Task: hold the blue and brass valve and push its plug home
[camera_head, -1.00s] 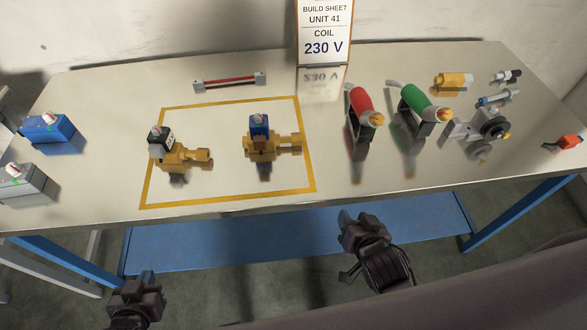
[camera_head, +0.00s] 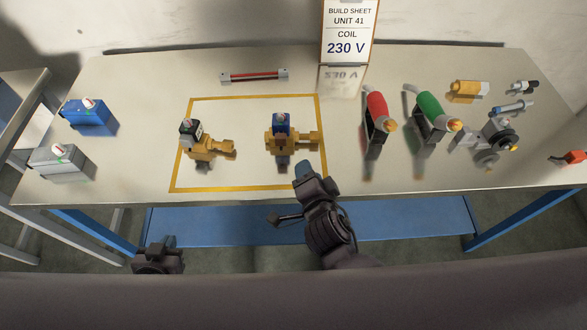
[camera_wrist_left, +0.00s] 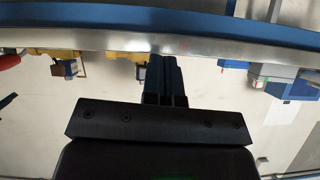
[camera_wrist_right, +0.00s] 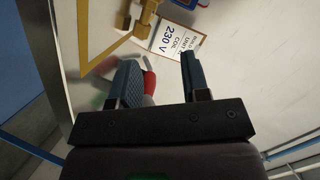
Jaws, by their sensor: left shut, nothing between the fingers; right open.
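The blue and brass valve (camera_head: 283,139) stands upright inside the yellow square on the table, its brass stub pointing right. Its blue top also shows in the left wrist view (camera_wrist_left: 65,68). I cannot tell how deep its plug sits. My right gripper (camera_head: 290,195) is open and empty at the table's front edge, in front of and below this valve. Its spread fingers show in the right wrist view (camera_wrist_right: 158,78). My left gripper (camera_head: 158,256) is low in front of the table, away from the valve. Its fingers are closed together and empty in the left wrist view (camera_wrist_left: 165,80).
A black-topped brass valve (camera_head: 202,143) stands left in the square. Blue (camera_head: 90,116) and grey (camera_head: 60,160) coils sit at the left. Red (camera_head: 377,120) and green (camera_head: 432,112) tools stand right. A build sheet (camera_head: 348,35) reads 230 V. The table front (camera_head: 240,200) is clear.

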